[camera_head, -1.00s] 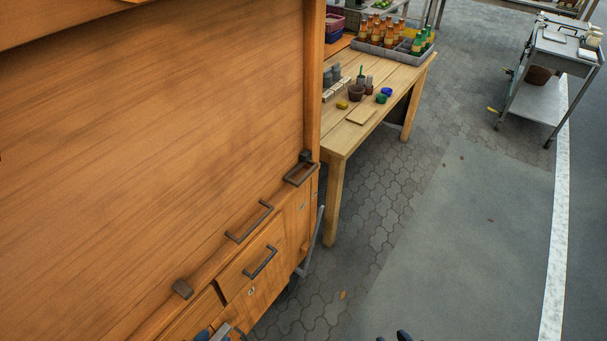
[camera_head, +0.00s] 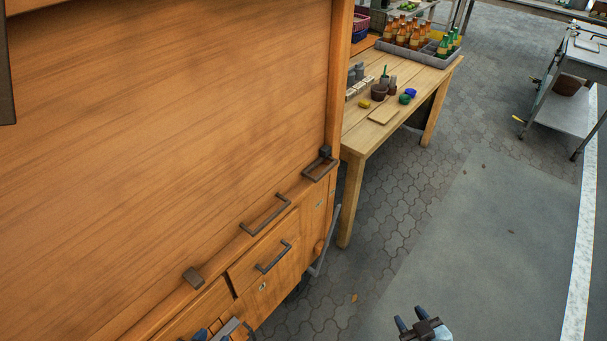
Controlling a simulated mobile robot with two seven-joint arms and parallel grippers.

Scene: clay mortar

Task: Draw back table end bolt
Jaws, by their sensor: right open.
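The wooden cart has a large upright panel (camera_head: 170,150) on the left. At the panel's lower corner nearest the table is a dark metal fitting with a small block and a loop (camera_head: 321,166), which looks like the table end bolt. A similar dark block (camera_head: 193,277) sits at the panel's other lower end. My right gripper (camera_head: 412,325) is open and empty at the bottom, over the paving, well below and right of the bolt. My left gripper (camera_head: 215,333) is cut off by the bottom edge by the drawers, and its jaws cannot be made out.
A bar handle (camera_head: 265,215) is on the panel's lower edge, and a drawer handle (camera_head: 273,256) below. A wooden table (camera_head: 400,105) with bottles and small pots stands close behind the cart. A metal trolley (camera_head: 570,85) is far right. Paving between is clear.

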